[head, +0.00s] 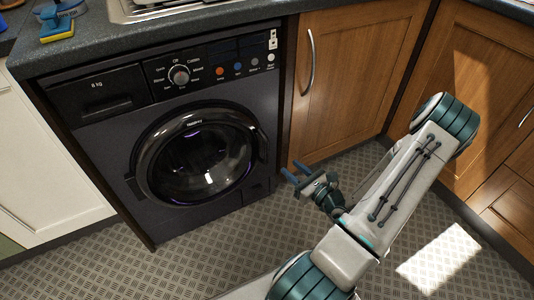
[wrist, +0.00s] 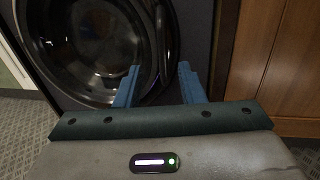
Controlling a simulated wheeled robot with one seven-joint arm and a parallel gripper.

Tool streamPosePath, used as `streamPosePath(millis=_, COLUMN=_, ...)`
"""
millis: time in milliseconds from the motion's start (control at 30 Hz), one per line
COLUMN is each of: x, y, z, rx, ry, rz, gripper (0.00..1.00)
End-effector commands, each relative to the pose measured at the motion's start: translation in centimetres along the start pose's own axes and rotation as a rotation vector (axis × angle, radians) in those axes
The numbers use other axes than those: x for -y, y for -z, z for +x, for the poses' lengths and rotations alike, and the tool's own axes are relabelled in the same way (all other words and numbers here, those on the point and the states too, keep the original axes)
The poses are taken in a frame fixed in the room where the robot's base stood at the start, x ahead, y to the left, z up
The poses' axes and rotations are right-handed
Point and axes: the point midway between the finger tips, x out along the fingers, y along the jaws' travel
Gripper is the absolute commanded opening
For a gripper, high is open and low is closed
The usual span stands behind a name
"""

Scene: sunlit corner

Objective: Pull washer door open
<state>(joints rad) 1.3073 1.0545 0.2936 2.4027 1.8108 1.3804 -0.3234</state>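The dark washer (head: 250,90) stands under the counter, and its round door (head: 197,152) looks closed. The door has a glossy dark ring and a dark glass window; a grip-like bulge shows at the ring's right side (head: 260,145). The door (wrist: 95,45) also fills the upper left of the wrist view. My gripper (head: 290,175) is to the right of the door and in front of the washer. Its two blue fingers are apart with nothing between them. In the wrist view, my gripper (wrist: 158,75) points toward the door's right rim, which shows between and beyond the fingers. I see no contact.
A wooden cabinet (head: 350,70) with a metal handle (head: 310,62) stands right of the washer. A white cabinet (head: 40,165) is on the left. A counter (head: 210,28) with a sink (head: 150,10) runs above. The patterned floor (head: 200,262) in front is clear.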

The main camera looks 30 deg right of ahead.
Motion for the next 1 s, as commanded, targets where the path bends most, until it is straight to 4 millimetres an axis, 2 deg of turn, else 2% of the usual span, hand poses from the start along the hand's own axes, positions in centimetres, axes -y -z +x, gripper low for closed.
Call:
streamPosePath(millis=167, x=0.3, y=0.4, z=1.4, rx=0.004, ry=0.013, rz=0.005, gripper=0.36)
streamPosePath(millis=500, x=0.2, y=0.5, z=8.5, rx=0.004, ry=0.01, rz=0.005, gripper=0.36)
streamPosePath(millis=700, x=0.3, y=0.4, z=11.9, rx=0.003, ry=0.011, rz=0.005, gripper=0.36)
streamPosePath(millis=833, x=0.4, y=0.3, z=13.1, rx=0.003, ry=0.012, rz=0.006, gripper=0.36)
streamPosePath(millis=1000, x=0.4, y=0.2, z=13.7, rx=0.001, ry=0.013, rz=0.007, gripper=0.36)
